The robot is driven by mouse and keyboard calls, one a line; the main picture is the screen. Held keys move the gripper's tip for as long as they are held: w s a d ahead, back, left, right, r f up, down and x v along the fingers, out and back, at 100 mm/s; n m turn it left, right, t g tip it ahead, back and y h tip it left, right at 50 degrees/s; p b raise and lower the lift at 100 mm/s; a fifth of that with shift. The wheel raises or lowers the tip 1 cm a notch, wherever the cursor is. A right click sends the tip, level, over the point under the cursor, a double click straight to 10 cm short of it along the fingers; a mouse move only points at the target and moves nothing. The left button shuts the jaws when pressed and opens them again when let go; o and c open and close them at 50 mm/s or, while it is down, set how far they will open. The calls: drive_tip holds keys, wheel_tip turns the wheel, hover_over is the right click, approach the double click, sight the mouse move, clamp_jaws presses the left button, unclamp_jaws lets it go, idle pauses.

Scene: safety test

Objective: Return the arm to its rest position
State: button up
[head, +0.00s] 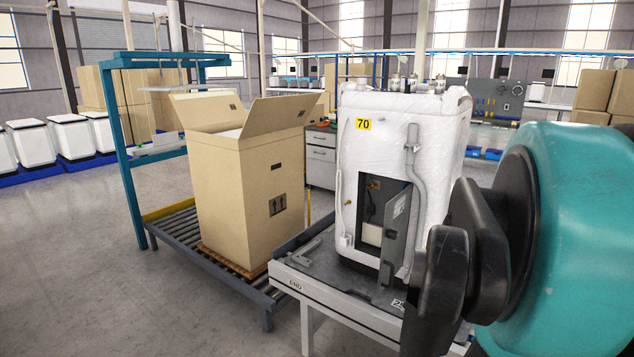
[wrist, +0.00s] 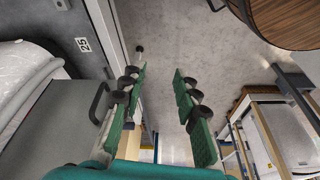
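My arm (head: 580,220) fills the right side of the head view, with a large teal housing and black joint parts in front of the white unit. My gripper (wrist: 158,70) shows in the wrist view with two green-padded fingers set apart. It is open, and only grey floor shows between the fingertips. The gripper's fingers cannot be made out in the head view. In the wrist view, the left finger overlaps a grey panel with a dark handle (wrist: 98,103); I cannot tell whether they touch.
A plastic-wrapped white unit (head: 390,130) with an open door (head: 398,235) stands on a grey table (head: 335,295). An open cardboard box (head: 245,190) stands on a roller conveyor (head: 215,262) beside a teal frame (head: 130,165). The floor (head: 90,270) at left is clear.

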drive_tip(key=s+a+f+m+t+h, duration=0.1)
drive_tip(key=s+a+f+m+h, duration=0.1)
drive_tip(key=a+f+m, duration=0.3)
drive_tip(key=shift+s+f+m+t+h, duration=0.3)
drive_tip(key=shift+s+f+m, duration=0.5)
drive_tip(key=shift+f+m, duration=0.6)
